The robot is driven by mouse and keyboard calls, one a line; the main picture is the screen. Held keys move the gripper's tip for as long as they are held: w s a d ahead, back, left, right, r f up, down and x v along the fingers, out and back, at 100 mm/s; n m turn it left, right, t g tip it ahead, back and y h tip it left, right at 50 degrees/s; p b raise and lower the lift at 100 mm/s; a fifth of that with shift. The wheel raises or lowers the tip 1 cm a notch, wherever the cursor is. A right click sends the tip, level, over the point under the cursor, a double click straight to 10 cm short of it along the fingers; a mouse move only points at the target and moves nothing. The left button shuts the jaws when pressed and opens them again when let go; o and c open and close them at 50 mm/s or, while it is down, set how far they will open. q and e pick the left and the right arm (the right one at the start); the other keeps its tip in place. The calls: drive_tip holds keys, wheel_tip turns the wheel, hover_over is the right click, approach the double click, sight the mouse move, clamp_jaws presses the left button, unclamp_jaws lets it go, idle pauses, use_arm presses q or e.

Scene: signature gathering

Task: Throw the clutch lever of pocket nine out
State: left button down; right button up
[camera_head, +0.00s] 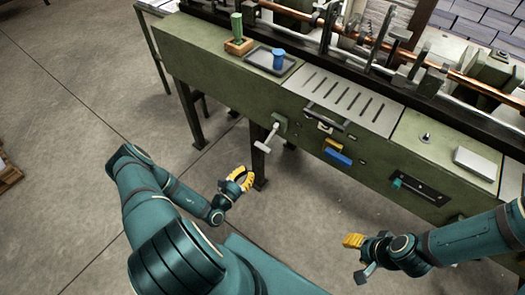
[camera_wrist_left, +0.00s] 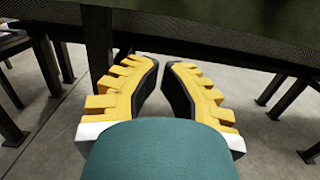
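A dark slotted plate (camera_head: 420,191) with a green-tipped lever (camera_head: 397,183) is set low on the right of the green machine front. No pocket number is readable, so I cannot tell which control is the clutch lever of pocket nine. My left gripper (camera_head: 246,179) is empty in front of the machine, below and left of the grey crank handle (camera_head: 266,138), touching nothing. In the left wrist view its yellow fingers (camera_wrist_left: 161,64) are a narrow gap apart. My right gripper (camera_head: 350,241) is below and left of the slotted plate, seen side-on; its opening is unclear.
A blue handle (camera_head: 338,157) sticks out of the machine front. On top are a green peg block (camera_head: 238,45), a dark tray (camera_head: 258,61) with a blue knob (camera_head: 278,59), a slotted grey plate (camera_head: 341,101) and a pale box (camera_head: 475,162). The floor in front is clear.

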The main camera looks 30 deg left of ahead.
sight(271, 135)
use_arm(q)
drive_tip(key=w+r, duration=0.4)
drive_tip(key=w, duration=0.4)
drive_tip(key=shift+w+d+r+b, duration=0.15)
drive_tip(key=shift+d+r+b, duration=0.15)
drive_tip(key=shift+d+b, duration=0.15)
drive_tip(key=shift+a, duration=0.1)
